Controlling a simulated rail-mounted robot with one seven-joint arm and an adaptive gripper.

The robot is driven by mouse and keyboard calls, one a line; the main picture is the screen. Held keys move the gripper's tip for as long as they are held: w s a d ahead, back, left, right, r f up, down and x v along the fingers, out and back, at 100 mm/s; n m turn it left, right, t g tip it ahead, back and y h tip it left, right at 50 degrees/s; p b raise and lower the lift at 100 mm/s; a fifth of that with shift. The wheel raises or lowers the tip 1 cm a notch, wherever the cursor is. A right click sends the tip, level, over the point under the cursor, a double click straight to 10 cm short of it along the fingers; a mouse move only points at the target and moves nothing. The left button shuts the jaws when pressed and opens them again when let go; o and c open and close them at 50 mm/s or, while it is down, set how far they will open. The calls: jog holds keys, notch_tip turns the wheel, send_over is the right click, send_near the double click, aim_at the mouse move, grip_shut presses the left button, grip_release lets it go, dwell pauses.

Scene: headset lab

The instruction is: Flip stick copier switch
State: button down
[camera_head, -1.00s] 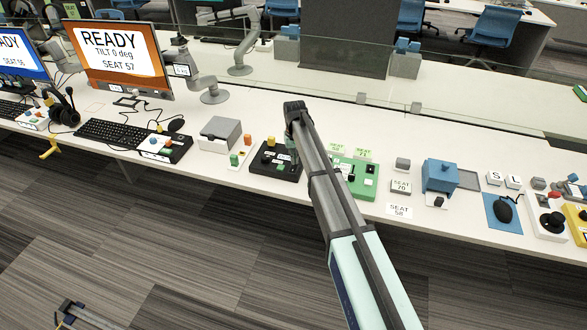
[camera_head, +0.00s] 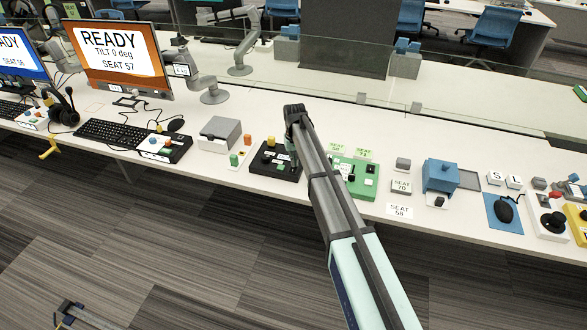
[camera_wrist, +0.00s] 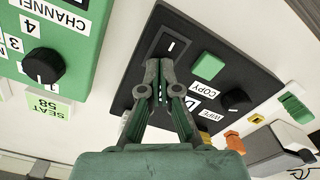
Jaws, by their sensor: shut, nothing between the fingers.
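The stick copier is a black box (camera_head: 268,167) on the white desk, left of the green box. In the wrist view, its panel (camera_wrist: 208,98) shows a green button, a round black knob and labels reading COPY and WIPE. A dark rocker switch (camera_wrist: 172,45) with a white line mark sits at its upper left. My gripper (camera_wrist: 158,68) is shut and empty, pointing down over the panel, with its fingertips at the lower edge of the switch. I cannot tell whether they touch it. In the head view, my gripper (camera_head: 293,158) is over the copier's right side, partly hidden by my arm.
The green channel box (camera_head: 355,178) stands close on the right. A grey box (camera_head: 219,134) and small coloured blocks (camera_head: 240,152) stand on the left. A blue device (camera_head: 440,176) is farther right. A clear glass divider (camera_head: 400,90) runs behind the desk.

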jog(key=shift+f, duration=0.3)
jog(key=shift+r, duration=0.1)
jog(key=shift+r+p, duration=1.5)
jog(key=shift+r, duration=1.95)
jog(key=s+d+f+m, duration=0.1)
jog(key=s+d+f, duration=0.3)
jog(key=s+d, duration=0.6)
jog(key=s+d+f+m, duration=0.1)
jog(key=s+d+f, duration=0.45)
jog(key=s, duration=0.75)
jog(key=s+d+f+m, duration=0.2)
jog(key=s+d+f, duration=0.1)
jog(key=s+d, duration=0.75)
jog(key=s+f+g, duration=0.2)
jog(key=s+f, duration=0.4)
jog(key=s, duration=0.4)
jog(key=s+f+g+b, duration=0.1)
jog(key=s+f+g, duration=0.1)
jog(key=s+f, duration=0.5)
jog(key=s+a+f+g, duration=0.1)
jog(key=s+f, duration=0.6)
jog(key=s, duration=0.7)
jog(key=shift+f+g, duration=0.15)
jog(key=shift+g, duration=0.75)
